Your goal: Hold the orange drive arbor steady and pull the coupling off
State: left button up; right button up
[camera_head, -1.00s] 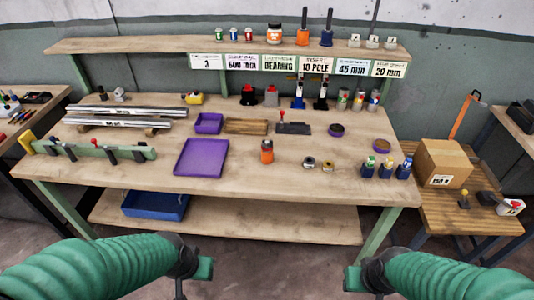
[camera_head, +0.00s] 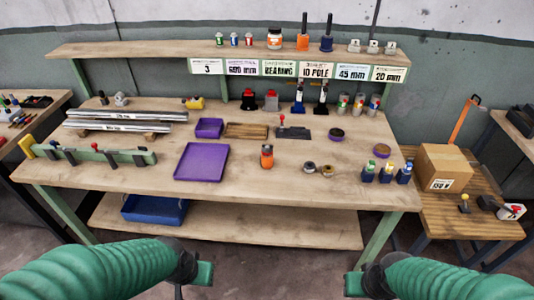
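An orange piece with a dark grey top, which looks like the drive arbor (camera_head: 267,160), stands upright on the workbench (camera_head: 235,193) near the middle. I cannot tell at this size whether its grey top (camera_head: 267,149) is the coupling. Two small ring-like parts, one dark (camera_head: 309,167) and one brass-toned (camera_head: 327,170), lie to its right. My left gripper (camera_head: 203,273) and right gripper (camera_head: 354,283) are low in the picture, in front of the bench and apart from everything on it. Their fingers are too small and partly hidden to tell open from shut.
A purple tray (camera_head: 202,147) lies left of the orange piece. Several blue-based parts (camera_head: 386,172) stand at the right end. A green rack (camera_head: 95,155) and steel shafts (camera_head: 128,115) are at the left. A cardboard box (camera_head: 443,167) sits on a side table. Bench around the orange piece is clear.

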aim_at(266, 152)
jog(key=i+j, duration=0.15)
jog(key=i, duration=0.35)
jog(key=i+j, duration=0.2)
jog(key=i, duration=0.3)
